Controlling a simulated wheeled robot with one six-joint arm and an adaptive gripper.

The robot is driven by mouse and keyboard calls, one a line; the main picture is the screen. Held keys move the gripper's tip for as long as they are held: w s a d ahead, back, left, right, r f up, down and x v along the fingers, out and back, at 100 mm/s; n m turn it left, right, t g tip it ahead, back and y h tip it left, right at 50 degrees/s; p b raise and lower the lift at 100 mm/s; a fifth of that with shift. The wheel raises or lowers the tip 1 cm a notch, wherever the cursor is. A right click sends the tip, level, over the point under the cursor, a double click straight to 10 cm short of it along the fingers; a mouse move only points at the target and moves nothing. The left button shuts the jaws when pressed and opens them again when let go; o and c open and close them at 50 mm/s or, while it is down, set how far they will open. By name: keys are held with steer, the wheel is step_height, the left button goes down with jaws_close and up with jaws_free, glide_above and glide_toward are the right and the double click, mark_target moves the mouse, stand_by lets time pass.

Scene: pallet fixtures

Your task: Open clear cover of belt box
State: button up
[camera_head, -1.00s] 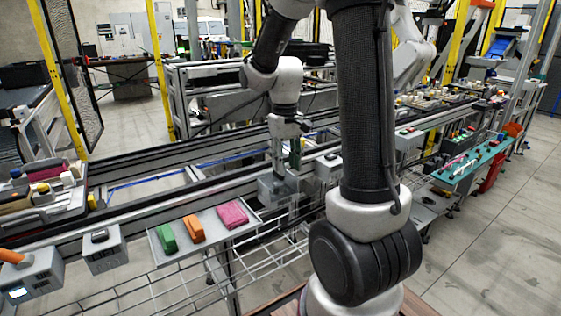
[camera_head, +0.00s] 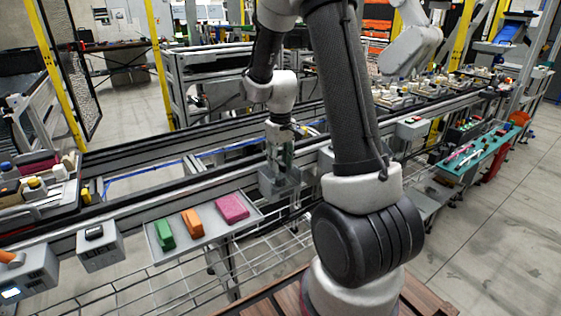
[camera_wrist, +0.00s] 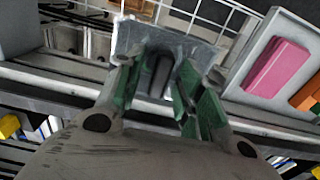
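The belt box (camera_head: 268,188) is a grey box with a see-through cover, fixed on the near side of the conveyor rail. In the wrist view the box (camera_wrist: 198,52) lies just beyond my fingertips, with a dark upright part (camera_wrist: 160,74) showing at its middle. The cover looks shut, though its edges are hard to make out. My gripper (camera_head: 281,160) points down right over the box. In the wrist view its green-padded fingers (camera_wrist: 157,82) are apart, one on each side of the dark part. I cannot tell whether they touch the cover.
A tray (camera_head: 187,250) with green, orange and pink blocks sits just left of the box. A grey switch box (camera_head: 100,252) and a box with an orange handle (camera_head: 30,280) are further left. The conveyor rail (camera_head: 150,208) runs behind. A red-button box (camera_head: 410,128) stands right.

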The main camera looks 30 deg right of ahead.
steer(key=shift+c, duration=0.3)
jaws_close()
steer(key=d, duration=1.2)
steer(key=shift+w, duration=0.25)
steer(key=shift+o, duration=0.3)
jaws_free()
steer(key=shift+a, duration=0.1)
step_height(320, 180, up, 12)
